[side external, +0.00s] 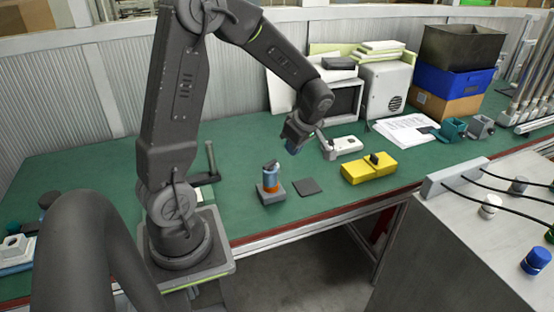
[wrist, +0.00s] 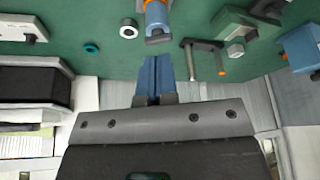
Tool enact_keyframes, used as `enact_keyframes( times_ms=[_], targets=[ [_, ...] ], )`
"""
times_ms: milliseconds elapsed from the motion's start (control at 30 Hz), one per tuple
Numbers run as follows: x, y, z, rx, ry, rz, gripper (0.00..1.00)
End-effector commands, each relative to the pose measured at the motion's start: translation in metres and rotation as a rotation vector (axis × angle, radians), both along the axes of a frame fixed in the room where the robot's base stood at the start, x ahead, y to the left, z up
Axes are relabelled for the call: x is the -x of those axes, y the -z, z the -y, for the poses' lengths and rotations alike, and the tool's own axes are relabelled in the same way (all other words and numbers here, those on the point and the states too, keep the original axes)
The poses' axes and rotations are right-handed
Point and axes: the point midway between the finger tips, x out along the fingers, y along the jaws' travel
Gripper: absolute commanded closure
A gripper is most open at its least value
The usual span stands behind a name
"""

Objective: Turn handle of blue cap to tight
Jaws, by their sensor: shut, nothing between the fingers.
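A small upright device (side external: 271,180) stands on a grey block base on the green table. It has a blue-grey cylinder with an orange band and a dark top piece; I take this as the blue cap with its handle. In the wrist view the blue cap (wrist: 157,18) shows at the top edge, partly cut off, with a grey end towards my gripper. My gripper (side external: 293,149) is above the table, to the right of the cap and apart from it. Its blue fingers (wrist: 155,72) are shut together and hold nothing.
A dark flat square (side external: 307,186) lies right of the device. A yellow block (side external: 368,170) and a white tool-like part (side external: 345,146) are further right. Grey equipment and stacked crates (side external: 455,80) stand behind. Another blue knob (side external: 537,260) sits on the grey cabinet at right.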

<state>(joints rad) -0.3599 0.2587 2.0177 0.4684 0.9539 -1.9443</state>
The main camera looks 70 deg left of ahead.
Motion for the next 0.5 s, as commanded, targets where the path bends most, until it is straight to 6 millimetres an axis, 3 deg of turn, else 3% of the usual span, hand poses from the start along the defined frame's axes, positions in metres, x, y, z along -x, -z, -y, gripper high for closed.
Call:
enact_keyframes(
  times_ms=[167, 500],
  targets=[
    [-0.001, 0.012, -0.003, -0.001, -0.046, -0.004, 1.0],
    [0.011, 0.074, -0.025, 0.0, -0.044, -0.005, 1.0]
  ],
)
